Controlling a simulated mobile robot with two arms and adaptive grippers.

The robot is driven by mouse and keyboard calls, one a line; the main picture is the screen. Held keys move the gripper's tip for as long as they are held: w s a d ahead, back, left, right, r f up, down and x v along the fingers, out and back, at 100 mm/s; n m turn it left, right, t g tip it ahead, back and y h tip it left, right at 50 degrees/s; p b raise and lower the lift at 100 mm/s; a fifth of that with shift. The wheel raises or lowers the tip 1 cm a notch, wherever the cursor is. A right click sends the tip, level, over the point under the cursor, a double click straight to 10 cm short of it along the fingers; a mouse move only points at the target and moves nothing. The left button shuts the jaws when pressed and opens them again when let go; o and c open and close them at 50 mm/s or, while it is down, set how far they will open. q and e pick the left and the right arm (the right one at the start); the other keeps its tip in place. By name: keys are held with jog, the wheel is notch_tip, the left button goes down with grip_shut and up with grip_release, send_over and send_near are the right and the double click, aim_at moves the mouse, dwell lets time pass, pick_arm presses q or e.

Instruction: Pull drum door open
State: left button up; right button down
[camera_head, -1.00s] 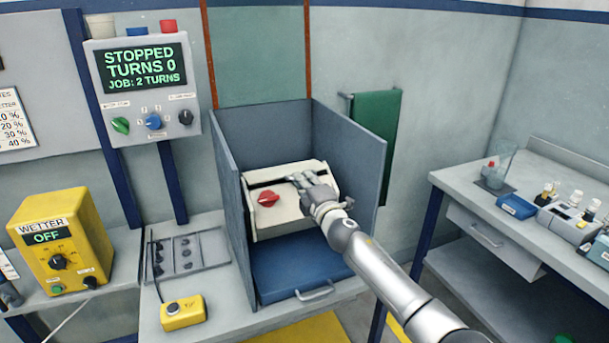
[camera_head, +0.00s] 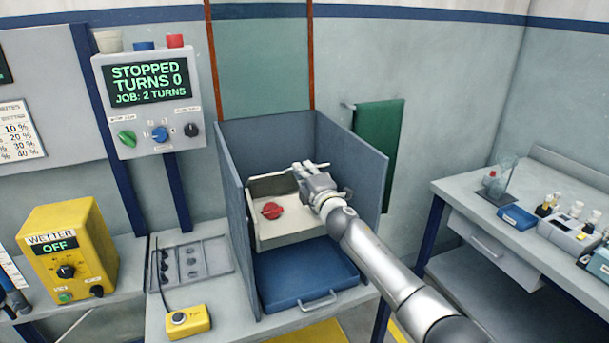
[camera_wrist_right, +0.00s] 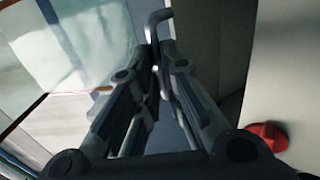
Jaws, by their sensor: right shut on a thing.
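The cream drum (camera_head: 290,230) with a red knob (camera_head: 272,210) on its front sits inside the blue-grey enclosure. My right gripper (camera_head: 303,168) is at the drum's upper edge, above and right of the knob. In the right wrist view the fingers (camera_wrist_right: 155,60) are shut on a bent grey bar, the drum door's handle (camera_wrist_right: 157,22). The red knob also shows at the lower right there (camera_wrist_right: 268,135). The gripper and arm hide the drum's right part, so how far the door stands open is unclear. My left gripper is not in view.
Enclosure walls (camera_head: 355,190) stand close on both sides of the drum. A blue tray with a handle (camera_head: 300,280) lies below it. A control box reading STOPPED (camera_head: 150,90) hangs left. A yellow wetter unit (camera_head: 68,250) and a yellow pendant (camera_head: 188,321) stand left.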

jog(key=shift+r, duration=0.3)
jog(key=c, duration=1.8)
grip_release()
jog(key=shift+c, duration=0.2)
jog(key=shift+s+d+f, duration=0.1)
jog(key=v, duration=1.1)
jog(key=shift+s, duration=0.45)
jog(key=shift+d+f, duration=0.1)
